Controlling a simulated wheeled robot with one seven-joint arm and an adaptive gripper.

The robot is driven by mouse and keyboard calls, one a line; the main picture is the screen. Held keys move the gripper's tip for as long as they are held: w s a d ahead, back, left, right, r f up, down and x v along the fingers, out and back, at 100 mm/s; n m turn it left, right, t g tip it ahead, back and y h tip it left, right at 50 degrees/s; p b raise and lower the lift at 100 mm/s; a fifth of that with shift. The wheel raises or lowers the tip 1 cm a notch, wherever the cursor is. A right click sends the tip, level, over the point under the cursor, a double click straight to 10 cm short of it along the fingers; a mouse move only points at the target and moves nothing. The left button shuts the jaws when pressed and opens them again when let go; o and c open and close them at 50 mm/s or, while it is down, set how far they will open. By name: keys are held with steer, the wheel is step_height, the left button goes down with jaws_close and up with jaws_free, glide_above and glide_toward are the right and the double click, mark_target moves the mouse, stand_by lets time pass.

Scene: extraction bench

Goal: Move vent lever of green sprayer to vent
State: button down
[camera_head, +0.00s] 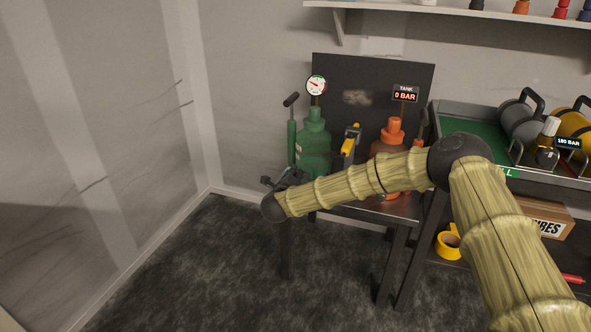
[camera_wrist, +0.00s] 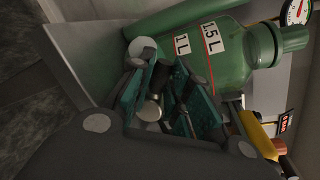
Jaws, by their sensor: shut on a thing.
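The green sprayer (camera_head: 314,143) stands upright at the left of the small dark bench, with a round gauge (camera_head: 316,86) on top and a pump handle (camera_head: 291,100) at its left. In the wrist view the sprayer (camera_wrist: 205,60) shows tilted across the top, with 1 L and 1.5 L labels. My gripper (camera_head: 283,180) is low at the sprayer's front left. In the wrist view my gripper (camera_wrist: 165,98) is shut on a small part, seemingly the vent lever. A short metal cylinder (camera_wrist: 151,107) shows between the fingers. The lever's setting is hidden.
An orange sprayer (camera_head: 393,134) stands to the right under a TANK 0 BAR display (camera_head: 405,93), partly behind my arm. A yellow-handled tool (camera_head: 349,143) is between the sprayers. A dark panel (camera_head: 345,75) stands behind. Open floor lies at front left.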

steer(key=shift+a+f+n+p, duration=0.2)
steer(key=shift+n+p, duration=0.2)
steer(key=shift+n, duration=0.3)
steer(key=c, duration=1.3)
jaws_free()
steer(key=v, duration=1.2)
steer(key=shift+w+a+r, duration=0.1)
steer(key=shift+a, duration=0.05)
